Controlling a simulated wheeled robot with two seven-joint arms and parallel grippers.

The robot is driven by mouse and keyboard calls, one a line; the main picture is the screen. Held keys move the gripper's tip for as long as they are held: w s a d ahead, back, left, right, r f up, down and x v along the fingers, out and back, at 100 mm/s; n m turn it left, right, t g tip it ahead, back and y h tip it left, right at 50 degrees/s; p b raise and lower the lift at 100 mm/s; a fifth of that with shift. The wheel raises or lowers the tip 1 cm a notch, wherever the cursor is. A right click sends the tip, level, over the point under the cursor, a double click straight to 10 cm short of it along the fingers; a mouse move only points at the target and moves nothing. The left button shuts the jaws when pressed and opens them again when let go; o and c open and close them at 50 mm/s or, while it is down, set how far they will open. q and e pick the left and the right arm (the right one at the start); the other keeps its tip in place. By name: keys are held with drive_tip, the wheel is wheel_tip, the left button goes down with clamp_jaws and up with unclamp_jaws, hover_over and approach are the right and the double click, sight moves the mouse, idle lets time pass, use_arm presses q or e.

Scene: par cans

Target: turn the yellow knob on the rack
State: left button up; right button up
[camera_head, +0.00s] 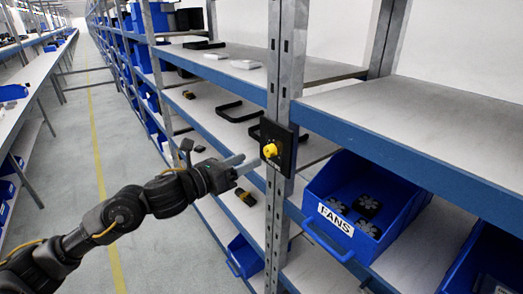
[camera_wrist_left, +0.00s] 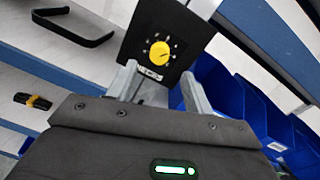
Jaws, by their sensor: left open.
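The yellow knob (camera_head: 270,150) sits on a black plate (camera_head: 285,148) fixed to the grey rack upright. In the left wrist view the knob (camera_wrist_left: 160,52) shows face-on on its black plate (camera_wrist_left: 178,28), with white marks around it. My left gripper (camera_head: 250,163) is open, just left of and slightly below the knob in the head view. In the left wrist view its two fingers (camera_wrist_left: 158,85) point at the plate, with the knob showing beyond and between their tips. I see no contact with the knob. The right gripper is not in view.
A blue bin labelled FANS (camera_head: 335,220) stands on the shelf right of the upright, holding several dark fans. Black handles (camera_head: 238,112) lie on the shelf behind. A blue shelf beam (camera_head: 400,152) runs to the right. The aisle floor (camera_head: 70,155) at left is clear.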

sight(267, 152)
use_arm(q)
drive_tip(key=p+x, duration=0.1)
drive_tip(key=x, duration=0.3)
drive_tip(key=shift+w+d+r, duration=0.1)
drive_tip(key=shift+w+d, duration=0.15)
drive_tip(key=shift+p+x, duration=0.3)
drive_tip(key=shift+x, duration=0.5)
drive_tip(key=c, duration=1)
